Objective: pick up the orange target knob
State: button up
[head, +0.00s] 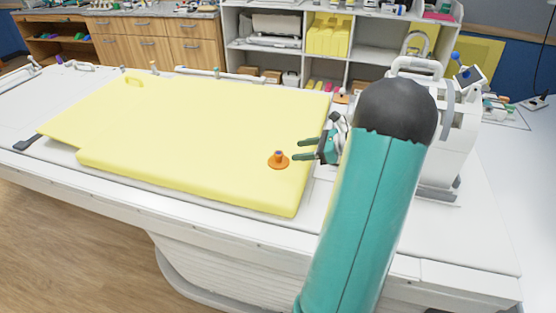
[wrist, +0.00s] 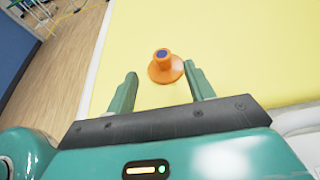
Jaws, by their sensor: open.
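The orange target knob (head: 278,160) stands upright on the yellow pad (head: 180,120), close to its right end in the head view. It has a wide round base and a narrower stem with a dark blue top. In the wrist view the knob (wrist: 165,67) sits just beyond the fingertips, between their lines and nearer the right finger. My gripper (head: 303,149) is open and empty, to the right of the knob, its fingers pointing left toward it. In the wrist view both green fingers of my gripper (wrist: 163,76) are spread apart. A small gap seems to separate them from the knob.
The yellow pad lies on a long white table (head: 130,194). A white machine (head: 445,130) stands on the right behind my arm. White shelves (head: 375,50) and wooden drawers (head: 150,40) line the back. The pad around the knob is clear.

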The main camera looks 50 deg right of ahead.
aim_at(278, 152)
jog(key=x, duration=1)
jog(key=shift+w+f, duration=0.15)
jog(key=shift+f, duration=0.05)
jog(key=c, duration=1.1)
jog(key=shift+r, duration=0.1)
